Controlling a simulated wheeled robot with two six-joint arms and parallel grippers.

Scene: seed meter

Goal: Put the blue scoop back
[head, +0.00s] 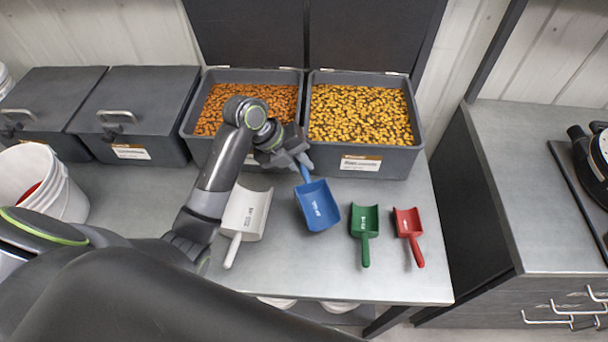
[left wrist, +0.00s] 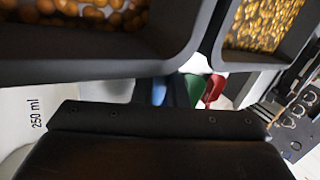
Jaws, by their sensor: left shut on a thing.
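The blue scoop (head: 318,207) is at the middle of the bench, with its bowl toward the front and its handle toward the bins. My left gripper (head: 301,163) is shut on its handle, just in front of the two open bins. I cannot tell whether the bowl touches the bench. In the left wrist view only a small blue part (left wrist: 159,92) shows, past my dark gripper body. The white scoop (head: 245,214) lies to the left. The green scoop (head: 365,220) and red scoop (head: 409,222) lie to the right, handles toward the front. My right gripper is not in view.
An open bin of orange-brown pieces (head: 190,125) and one of yellow pieces (head: 400,160) stand at the back. Two closed grey bins (head: 130,90) and white buckets (head: 70,200) are at left. A separate grey counter (head: 530,180) is at right, across a gap.

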